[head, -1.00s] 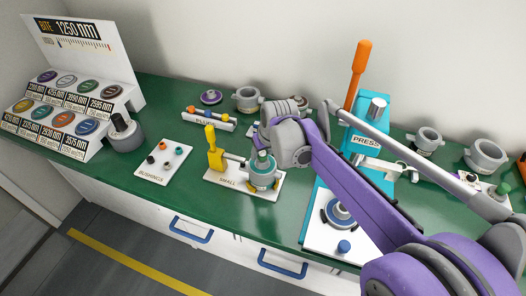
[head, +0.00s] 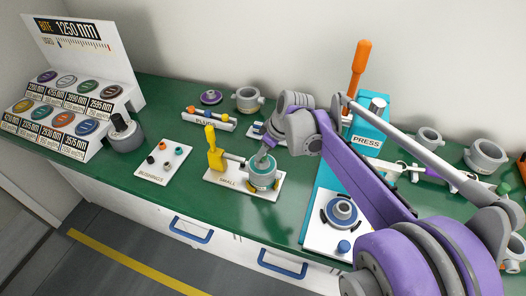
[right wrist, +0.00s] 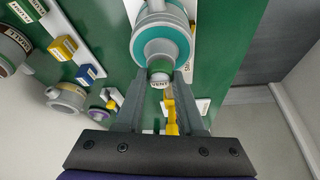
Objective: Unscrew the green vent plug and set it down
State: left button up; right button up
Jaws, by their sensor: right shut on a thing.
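The green vent plug, with a white band marked VENT (right wrist: 160,78), shows in the right wrist view between the two fingers of my right gripper (right wrist: 160,84). The gripper is shut on it. The plug sits against the edge of a grey housing with a teal ring (right wrist: 163,45); I cannot tell whether its thread is still engaged. In the head view my right gripper (head: 263,154) points down at the top of this housing (head: 262,175), which stands on the white SMALL plate (head: 222,181). The fingers hide the plug there. My left gripper is not in view.
A yellow toggle clamp (head: 215,150) stands left of the housing. The BUSHINGS board (head: 150,178) lies further left, the PLUGS rack (head: 208,118) behind. The teal press (head: 369,130) with an orange lever is to the right. Green bench top is bare around the SMALL plate.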

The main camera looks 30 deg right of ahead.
jog(key=n+y, duration=0.1)
jog(key=n, duration=0.2)
jog(key=n+g, duration=0.1)
jog(key=n, duration=0.1)
jog(key=shift+d+n+y, duration=0.1)
jog(key=shift+n+y, duration=0.3)
jog(key=o, duration=0.7)
jog(key=shift+o, duration=0.2)
jog(key=m, duration=0.2)
jog(key=m+t+h, duration=0.1)
jog(key=m, duration=0.2)
jog(key=shift+h, duration=0.3)
jog(key=m+h, duration=0.1)
jog(key=m, duration=0.2)
jog(key=m+h, duration=0.1)
jog(key=m, duration=0.3)
jog(key=shift+a+t+h, duration=0.2)
jog(key=shift+t+h, duration=0.1)
